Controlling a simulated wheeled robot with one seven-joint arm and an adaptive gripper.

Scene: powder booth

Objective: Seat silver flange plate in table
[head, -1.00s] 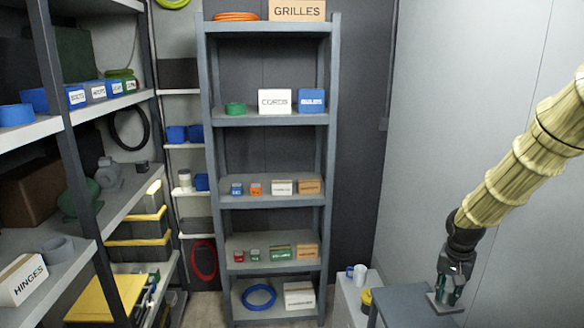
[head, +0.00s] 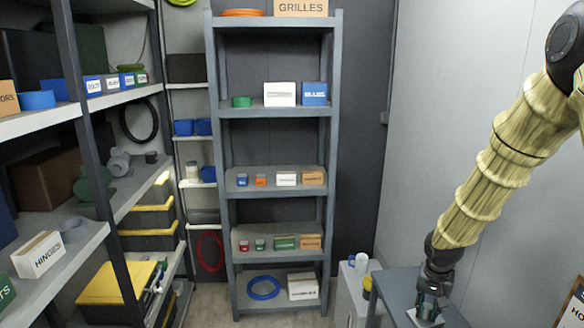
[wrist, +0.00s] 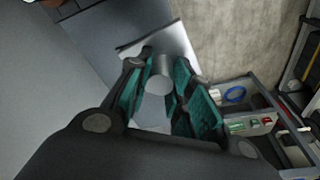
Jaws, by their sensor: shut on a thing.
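The silver flange plate (head: 424,319) is a flat square plate, seen at the lower right of the head view. In the wrist view the plate (wrist: 184,46) has a round silver boss (wrist: 160,74) standing up from it. My gripper (head: 432,299) is shut on the flange plate, its teal-padded fingers (wrist: 160,95) on either side of the boss. The grey-blue table (head: 398,284) lies below and around the plate in the head view. Whether the plate touches the table, and any seat in it, I cannot tell.
A pale cabinet with a white cup and dark jar (head: 367,283) stands left of the table. A tall grey shelf rack (head: 277,215) with labelled boxes is at the back. More shelves (head: 70,115) line the left.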

